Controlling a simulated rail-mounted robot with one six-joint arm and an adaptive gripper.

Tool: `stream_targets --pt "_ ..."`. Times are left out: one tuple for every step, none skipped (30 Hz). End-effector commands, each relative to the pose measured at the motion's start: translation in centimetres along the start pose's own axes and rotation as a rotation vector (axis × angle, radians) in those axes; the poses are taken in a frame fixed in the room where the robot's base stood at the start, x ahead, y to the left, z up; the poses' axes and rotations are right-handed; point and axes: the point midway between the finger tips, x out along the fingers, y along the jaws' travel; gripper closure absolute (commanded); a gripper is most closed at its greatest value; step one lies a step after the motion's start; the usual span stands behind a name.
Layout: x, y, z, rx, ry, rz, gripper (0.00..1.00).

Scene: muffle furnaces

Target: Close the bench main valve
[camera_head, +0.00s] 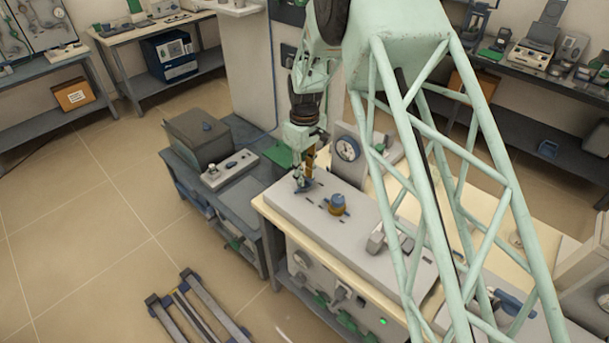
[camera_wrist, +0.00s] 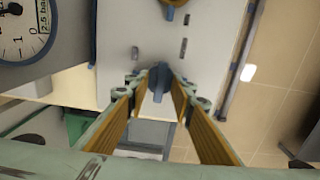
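A blue valve handle (camera_wrist: 160,80) stands up from the light grey panel on the bench, near the panel's end. My gripper (camera_wrist: 161,90) is open, with one yellow-sided finger on each side of this handle. Gaps show between the fingers and the handle, and I cannot tell whether either one touches it. In the head view my gripper (camera_head: 304,175) points down over the left end of the grey panel (camera_head: 365,232), with the blue handle (camera_head: 304,186) low at its fingertips and partly hidden. No label shows whether this is the main valve.
A blue knob on a brass-coloured base (camera_head: 337,203) stands close by on the same panel. A round gauge (camera_head: 347,149) rises behind, and its dial shows in the wrist view (camera_wrist: 18,32). A lower dark bench (camera_head: 235,170) is at the left. My lattice arm hides part of the right side.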

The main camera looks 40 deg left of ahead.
Motion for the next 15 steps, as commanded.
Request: stream_targets --pt "-0.1 0.0 0.0 0.0 0.0 0.0 0.78" --pt "-0.1 0.0 0.0 0.0 0.0 0.0 0.78" --pt "-0.2 0.0 0.0 0.0 0.0 0.0 0.78" --pt "-0.3 0.0 0.0 0.0 0.0 0.0 0.78" --pt "-0.5 0.0 0.0 0.0 0.0 0.0 0.78" --pt "-0.7 0.0 0.0 0.0 0.001 0.0 0.78" --pt "-0.9 0.0 0.0 0.0 0.001 0.0 0.78" --pt "-1.1 0.0 0.0 0.0 0.001 0.0 0.78" --pt "-1.4 0.0 0.0 0.0 0.001 0.001 0.78" --pt "-1.7 0.0 0.0 0.0 0.001 0.001 0.78" --pt "-2.0 0.0 0.0 0.0 0.001 0.001 0.78" --pt "-2.4 0.0 -0.1 0.0 0.001 0.001 0.78" --pt "-2.7 0.0 -0.1 0.0 0.002 0.001 0.78" --pt "-3.1 0.0 -0.1 0.0 0.002 0.001 0.78" --pt "-3.7 0.0 -0.1 0.0 0.002 0.001 0.78"
